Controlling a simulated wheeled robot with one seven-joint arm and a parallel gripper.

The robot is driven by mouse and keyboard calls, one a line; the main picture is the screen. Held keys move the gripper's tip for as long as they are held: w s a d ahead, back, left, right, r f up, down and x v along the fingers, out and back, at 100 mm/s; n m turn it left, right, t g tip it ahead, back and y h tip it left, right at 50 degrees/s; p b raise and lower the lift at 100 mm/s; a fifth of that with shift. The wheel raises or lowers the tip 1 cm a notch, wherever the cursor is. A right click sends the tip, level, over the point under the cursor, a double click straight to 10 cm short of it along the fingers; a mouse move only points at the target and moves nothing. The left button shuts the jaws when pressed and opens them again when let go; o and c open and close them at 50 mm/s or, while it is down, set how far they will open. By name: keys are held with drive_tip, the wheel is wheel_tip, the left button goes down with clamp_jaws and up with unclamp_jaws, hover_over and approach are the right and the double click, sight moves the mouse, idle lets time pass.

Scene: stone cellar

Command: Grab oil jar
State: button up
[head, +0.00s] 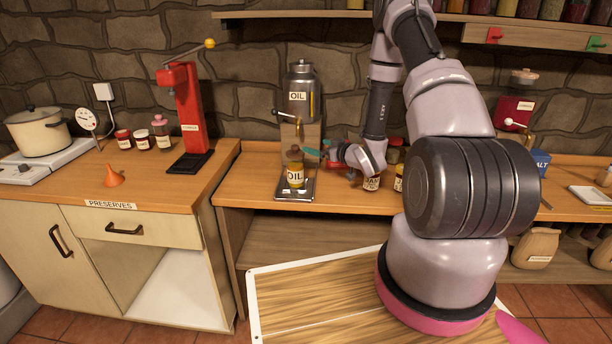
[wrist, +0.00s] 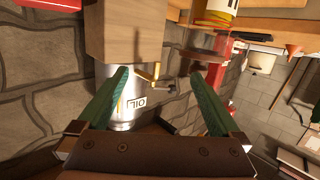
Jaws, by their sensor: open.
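The oil jar (head: 295,168) is a small glass jar with yellow contents and a white OIL label. In the head view it stands upright on the base of the oil dispenser (head: 300,98), below the tap. My gripper (head: 322,154) is just right of the jar, near the height of its upper part. In the wrist view, which is turned upside down, the green fingers (wrist: 160,73) are spread with nothing between them. The jar (wrist: 208,42) seems to be cut off at the top edge there. The dispenser (wrist: 127,112) shows behind the left finger.
Small labelled jars (head: 371,183) stand on the counter just below my wrist. A red press (head: 187,110) stands on the left cabinet, with an orange funnel (head: 113,177) and several small jars. A stone wall is close behind the dispenser. The counter's front edge is near.

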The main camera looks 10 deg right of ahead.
sight(301, 167)
drive_tip(key=s+a+f+y, duration=0.2)
drive_tip(key=s+f+y, duration=0.1)
drive_tip(key=s+f, duration=0.3)
drive_tip(key=shift+n+t, duration=0.3)
drive_tip(key=shift+n, duration=0.2)
drive_tip(key=w+a, duration=0.1)
drive_tip(key=w, duration=0.1)
drive_tip(key=w+a+f, duration=0.1)
drive_tip(key=a, duration=0.1)
drive_tip(key=shift+w+f, duration=0.2)
drive_tip(key=shift+w, duration=0.2)
drive_tip(key=shift+f+x, duration=0.15)
drive_tip(key=shift+x, duration=1.45)
drive_tip(key=shift+f+x, duration=0.15)
drive_tip(key=shift+x, duration=1.4)
drive_tip(key=shift+w+d, duration=0.1)
drive_tip(key=shift+d, duration=0.05)
drive_tip(key=c, duration=1.5)
clamp_jaws()
drive_tip(key=shift+r, duration=0.2)
